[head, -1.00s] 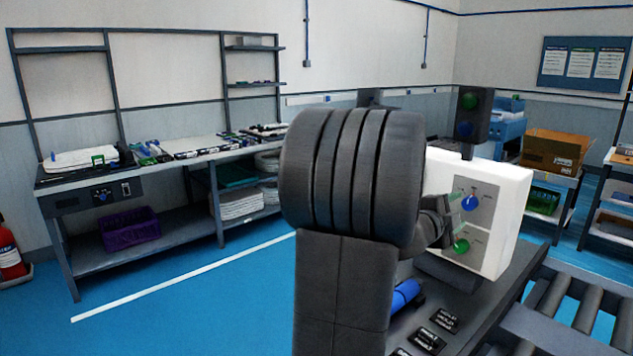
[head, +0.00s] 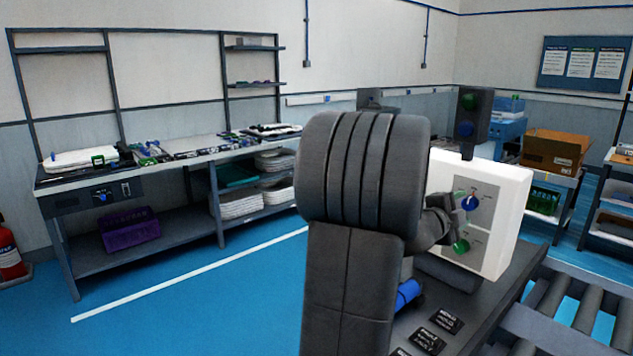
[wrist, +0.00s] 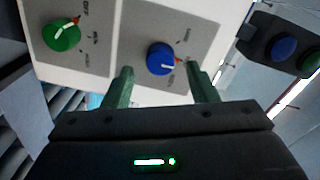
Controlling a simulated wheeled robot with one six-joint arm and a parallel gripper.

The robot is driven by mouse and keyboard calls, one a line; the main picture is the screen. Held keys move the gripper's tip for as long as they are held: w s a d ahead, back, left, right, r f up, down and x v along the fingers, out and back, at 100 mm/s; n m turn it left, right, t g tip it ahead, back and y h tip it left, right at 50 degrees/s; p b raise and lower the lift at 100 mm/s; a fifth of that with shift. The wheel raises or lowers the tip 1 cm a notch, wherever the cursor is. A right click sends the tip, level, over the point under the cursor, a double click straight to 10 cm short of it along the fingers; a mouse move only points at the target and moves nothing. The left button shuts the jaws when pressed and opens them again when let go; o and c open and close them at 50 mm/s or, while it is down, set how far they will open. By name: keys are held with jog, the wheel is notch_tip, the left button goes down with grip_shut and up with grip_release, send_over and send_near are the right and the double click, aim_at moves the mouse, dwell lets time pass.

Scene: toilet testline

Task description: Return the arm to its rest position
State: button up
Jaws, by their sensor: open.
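My gripper (wrist: 160,88) is open, with its two green-tinted fingers apart and nothing between them. In the wrist view the blue knob (wrist: 161,58) on the white panel box (wrist: 100,12) sits just beyond the gap between the fingertips. The green knob (wrist: 62,36) is to its left. In the head view my arm hides part of the white box (head: 510,195). My gripper (head: 462,208) is close to the box's front there, near the blue knob (head: 469,203) and above the green knob (head: 461,246). I cannot tell whether a finger touches the box.
A dark signal unit (head: 473,115) with green and blue lamps stands behind the box. A roller conveyor (head: 590,300) is at right. A blue cylinder (head: 408,293) and labelled blocks (head: 437,330) lie on the bench. A workbench (head: 130,180) stands at the left; blue floor between is clear.

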jog(key=shift+x, duration=1)
jog(key=shift+w+d+r+n+p, duration=0.2)
jog(key=shift+d+r+n+p, duration=0.1)
jog(key=shift+p, duration=0.2)
jog(key=n+p, duration=0.2)
jog(key=n, duration=0.1)
jog(key=shift+a+n+p, duration=0.2)
jog(key=shift+n+p, duration=0.1)
jog(key=shift+p, duration=0.05)
jog(key=n+p, duration=0.2)
jog(key=n, duration=0.1)
jog(key=shift+p, duration=0.3)
jog(key=n+p, duration=0.3)
jog(key=shift+n+h, duration=0.3)
jog(key=shift+n, duration=0.1)
jog(key=b+v, duration=0.1)
jog(key=v, duration=0.8)
jog(key=shift+s+a+f+b, duration=0.15)
jog(key=shift+s+f+b, duration=0.1)
jog(key=shift+b, duration=0.1)
jog(key=shift+f, duration=0.1)
